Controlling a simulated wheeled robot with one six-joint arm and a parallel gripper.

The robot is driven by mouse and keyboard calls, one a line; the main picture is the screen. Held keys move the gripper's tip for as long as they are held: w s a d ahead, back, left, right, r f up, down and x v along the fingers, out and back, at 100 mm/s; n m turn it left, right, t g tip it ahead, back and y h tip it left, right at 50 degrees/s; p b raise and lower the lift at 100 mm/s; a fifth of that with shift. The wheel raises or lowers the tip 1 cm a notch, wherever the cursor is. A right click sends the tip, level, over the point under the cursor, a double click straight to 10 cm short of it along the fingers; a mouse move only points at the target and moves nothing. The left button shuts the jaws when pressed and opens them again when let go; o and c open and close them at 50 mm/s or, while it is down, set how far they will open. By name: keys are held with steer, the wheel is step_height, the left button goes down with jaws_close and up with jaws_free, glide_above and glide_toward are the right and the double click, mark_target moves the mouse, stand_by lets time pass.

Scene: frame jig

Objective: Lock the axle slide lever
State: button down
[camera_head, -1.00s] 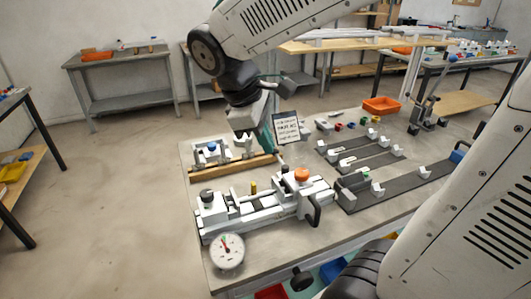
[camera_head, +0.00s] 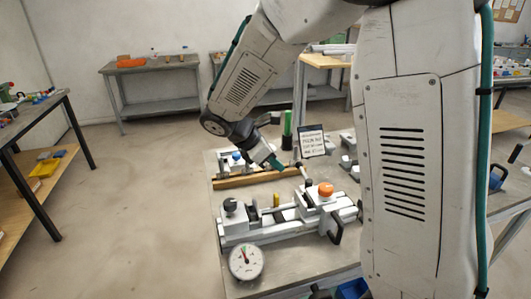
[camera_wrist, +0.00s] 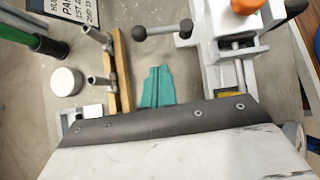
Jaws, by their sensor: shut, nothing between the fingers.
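The frame jig's slide unit (camera_head: 285,222) is a pale metal rail with blocks, and an orange knob (camera_head: 326,189) tops its right block. A lever with dark ball ends (camera_head: 304,176) stands behind that block; in the wrist view the lever (camera_wrist: 160,30) lies at the top middle, beyond my fingertips. I cannot tell from these views whether it is locked. My gripper (camera_head: 277,164), with teal fingers, is shut and empty above the bench, to the left of the lever and apart from it. The fingers also show in the wrist view (camera_wrist: 157,72).
A wooden bar (camera_head: 235,182) with posts lies behind the slide unit. A dial gauge (camera_head: 245,262) stands at the front left. A sign (camera_head: 312,141) and a green post (camera_head: 287,130) stand close behind the gripper. My own white arm body hides the bench's right side.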

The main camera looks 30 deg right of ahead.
mark_target(301, 168)
steer(key=shift+s+d+f, duration=0.15)
steer(key=shift+d+f, duration=0.2)
steer(key=shift+d, duration=0.5)
steer(key=shift+s+d+f, duration=0.1)
steer(key=shift+d+f, duration=0.25)
steer(key=shift+d, duration=0.45)
steer(key=shift+s+d+f, duration=0.15)
steer(key=shift+d+f, duration=0.2)
steer(key=shift+d, duration=0.5)
steer(key=shift+w+d+m+g, duration=0.15)
steer(key=shift+d+m+g, duration=0.25)
steer(key=shift+m, duration=0.3)
steer(key=shift+w+d+m+g+y, duration=0.1)
steer(key=shift+d+m+g+y, duration=0.35)
steer(key=shift+m+g, duration=0.55)
steer(key=s+d+m+g+y, duration=0.3)
steer(key=d+m+y, duration=0.2)
steer(key=m, duration=0.9)
steer(key=shift+s+d+m+g+y, duration=0.25)
steer(key=shift+d+m+g+y, duration=0.1)
steer(key=shift+y, duration=1.2)
steer(key=shift+s, duration=0.1)
